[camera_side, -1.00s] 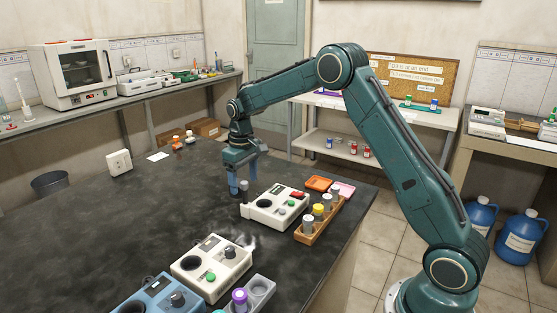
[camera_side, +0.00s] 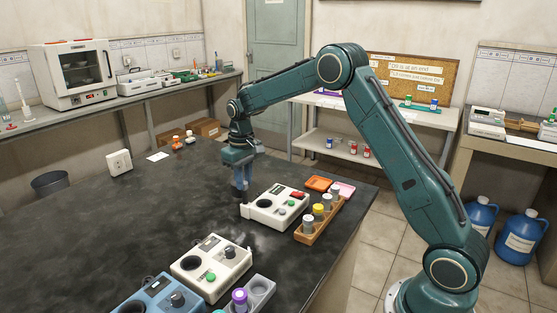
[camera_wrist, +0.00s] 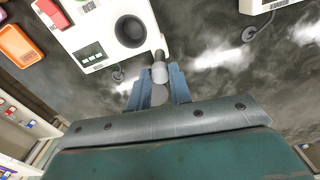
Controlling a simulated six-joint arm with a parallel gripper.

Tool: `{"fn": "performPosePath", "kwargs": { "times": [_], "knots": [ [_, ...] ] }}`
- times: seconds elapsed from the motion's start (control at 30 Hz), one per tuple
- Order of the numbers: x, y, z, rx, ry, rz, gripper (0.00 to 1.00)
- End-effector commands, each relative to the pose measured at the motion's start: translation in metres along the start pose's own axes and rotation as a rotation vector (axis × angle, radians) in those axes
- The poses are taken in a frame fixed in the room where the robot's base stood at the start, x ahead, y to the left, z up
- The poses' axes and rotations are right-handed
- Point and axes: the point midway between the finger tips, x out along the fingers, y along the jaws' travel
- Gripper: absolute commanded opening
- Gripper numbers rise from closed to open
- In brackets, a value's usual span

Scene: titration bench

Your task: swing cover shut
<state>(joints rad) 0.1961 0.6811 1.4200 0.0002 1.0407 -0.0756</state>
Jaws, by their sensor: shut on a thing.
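A white bench device (camera_side: 270,222) with an uncovered dark round well (camera_side: 263,203) stands on the black worktop. In the wrist view the device (camera_wrist: 92,45) and well (camera_wrist: 131,31) show clearly. My gripper (camera_side: 241,190) points down at the device's left side. In the wrist view my gripper (camera_wrist: 159,82) is shut on a grey cylindrical piece (camera_wrist: 160,72), with blue fingers on either side. A dark narrow part joins this piece beside the device's corner. I cannot tell for sure whether it is the cover's handle. The fingers partly hide it.
A wooden rack (camera_side: 318,224) of capped vials stands right of the device, with orange (camera_side: 318,183) and pink (camera_side: 342,189) trays behind. Another white device (camera_side: 200,285) and a blue one (camera_side: 150,301) stand in front.

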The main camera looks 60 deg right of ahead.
Motion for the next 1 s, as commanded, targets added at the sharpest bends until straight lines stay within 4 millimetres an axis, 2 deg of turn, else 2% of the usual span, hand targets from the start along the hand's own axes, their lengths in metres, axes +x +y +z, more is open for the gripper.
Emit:
{"fn": "performPosePath", "kwargs": {
  "times": [1.0],
  "knots": [
    [-0.0007,-0.0007,-0.0002,0.785,0.001,-0.001,0.08]
  ]
}}
